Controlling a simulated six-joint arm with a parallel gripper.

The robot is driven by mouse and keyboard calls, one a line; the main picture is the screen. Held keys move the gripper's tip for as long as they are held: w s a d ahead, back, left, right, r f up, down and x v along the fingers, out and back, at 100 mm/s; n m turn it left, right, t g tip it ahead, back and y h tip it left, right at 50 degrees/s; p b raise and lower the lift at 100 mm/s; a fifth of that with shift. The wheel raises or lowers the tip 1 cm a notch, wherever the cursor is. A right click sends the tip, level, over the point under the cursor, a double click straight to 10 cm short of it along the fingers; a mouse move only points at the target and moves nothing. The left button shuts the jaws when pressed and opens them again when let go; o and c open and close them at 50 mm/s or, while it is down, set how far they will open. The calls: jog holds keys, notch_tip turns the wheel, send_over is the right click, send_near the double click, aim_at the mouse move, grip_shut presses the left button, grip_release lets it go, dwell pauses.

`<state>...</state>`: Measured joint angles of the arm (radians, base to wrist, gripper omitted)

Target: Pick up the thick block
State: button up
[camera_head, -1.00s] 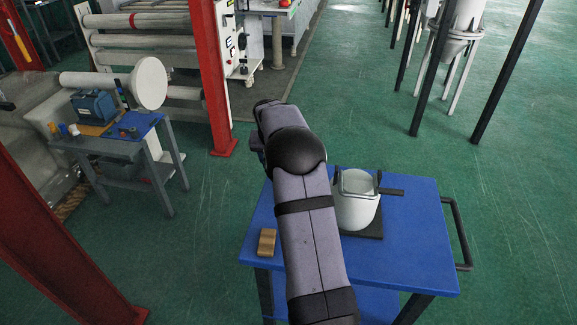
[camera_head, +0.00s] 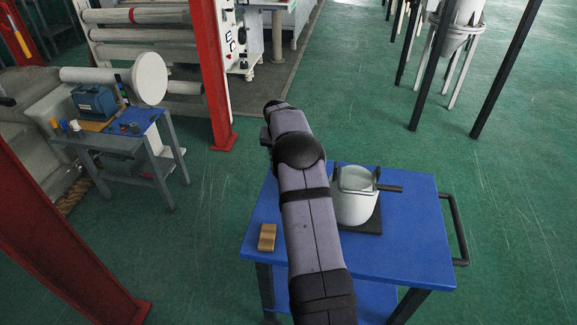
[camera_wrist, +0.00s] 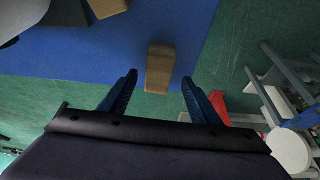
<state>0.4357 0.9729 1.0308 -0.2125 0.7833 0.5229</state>
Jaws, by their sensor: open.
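In the wrist view a brown block (camera_wrist: 159,68) lies on the blue tabletop near a table corner. A second, tan block (camera_wrist: 107,7) is cut off by the top edge. I cannot tell which is the thick block. My gripper (camera_wrist: 159,79) is open and empty, with its fingers to the left and right of the brown block's near end in the picture; the height gap is unclear. In the head view one tan block (camera_head: 267,237) lies left of my arm. My arm hides my gripper and part of the tabletop there.
A dark handle rail (camera_head: 455,228) runs along the table's right side. A red pillar (camera_head: 212,80) stands behind. The table's front right is clear.

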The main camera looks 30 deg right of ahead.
jog(key=shift+p+x, duration=0.6)
jog(key=shift+x, duration=1.7)
jog(key=shift+d, duration=0.2)
jog(key=c, duration=1.2)
jog(key=shift+r, duration=0.15)
notch_tip(320, 180, up, 10)
jog(key=shift+f+b, duration=0.1)
jog(key=shift+b, duration=0.65)
jog(key=shift+a, duration=0.1)
